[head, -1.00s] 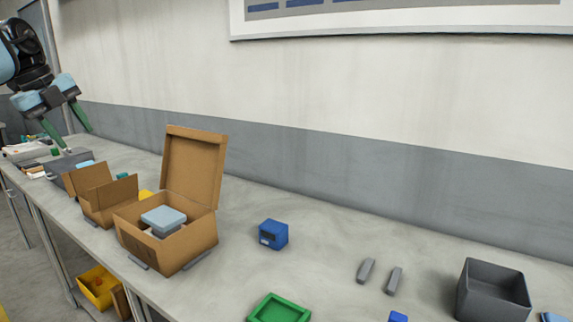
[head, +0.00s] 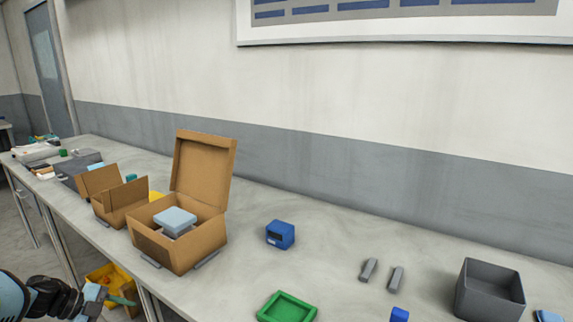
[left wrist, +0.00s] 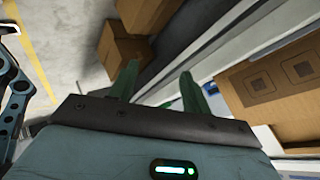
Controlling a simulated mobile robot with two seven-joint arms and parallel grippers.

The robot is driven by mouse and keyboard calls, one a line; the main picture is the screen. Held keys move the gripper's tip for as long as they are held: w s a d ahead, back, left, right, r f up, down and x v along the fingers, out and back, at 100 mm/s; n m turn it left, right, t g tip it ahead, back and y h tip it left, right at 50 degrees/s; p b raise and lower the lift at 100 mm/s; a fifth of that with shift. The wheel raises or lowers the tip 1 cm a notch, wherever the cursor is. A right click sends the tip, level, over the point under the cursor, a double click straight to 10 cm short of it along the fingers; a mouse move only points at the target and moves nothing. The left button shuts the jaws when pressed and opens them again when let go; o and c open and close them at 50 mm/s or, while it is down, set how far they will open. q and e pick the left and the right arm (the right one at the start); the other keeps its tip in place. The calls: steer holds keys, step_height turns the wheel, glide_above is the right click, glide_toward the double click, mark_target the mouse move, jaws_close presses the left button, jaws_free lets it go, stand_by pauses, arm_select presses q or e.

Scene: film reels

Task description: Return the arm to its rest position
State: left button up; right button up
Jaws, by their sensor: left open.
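My left gripper (head: 122,300) is low at the bottom left of the head view, in front of the bench's front edge and below the bench top. In the left wrist view its two green fingers (left wrist: 160,88) are apart with nothing between them. The arm comes in from the lower left corner. My right gripper is not in view.
The bench (head: 335,240) carries an open cardboard box (head: 188,245) with grey-blue items (head: 175,220), a smaller box (head: 122,200), a blue device (head: 280,235), a green tray (head: 287,307) and a grey bin (head: 490,290). A yellow bin (head: 100,272) sits below the bench.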

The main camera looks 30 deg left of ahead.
arm_select(q)
steer(key=s+d+f+n+t+y+p, duration=0.1)
steer(key=s+d+f+n, duration=0.1)
steer(key=s+d+f, duration=0.4)
steer(key=s+d+f+n+t, duration=0.1)
steer(key=s+d+f+n, duration=0.2)
steer(key=d, duration=0.6)
steer(key=s+d+f+n+t+y+p, duration=0.1)
steer(key=s+d+f+n, duration=0.15)
steer(key=d+f, duration=0.4)
steer(key=s+d+r+n+g, duration=0.1)
steer(key=s+d+n, duration=0.2)
steer(key=d, duration=0.8)
steer(key=s+d+r+n+g+y, duration=0.1)
steer(key=s+d+n, duration=0.2)
steer(key=d, duration=0.7)
steer(key=shift+s+d+n+p, duration=0.35)
steer(key=shift+s+d+p, duration=0.05)
steer(key=shift+s, duration=0.05)
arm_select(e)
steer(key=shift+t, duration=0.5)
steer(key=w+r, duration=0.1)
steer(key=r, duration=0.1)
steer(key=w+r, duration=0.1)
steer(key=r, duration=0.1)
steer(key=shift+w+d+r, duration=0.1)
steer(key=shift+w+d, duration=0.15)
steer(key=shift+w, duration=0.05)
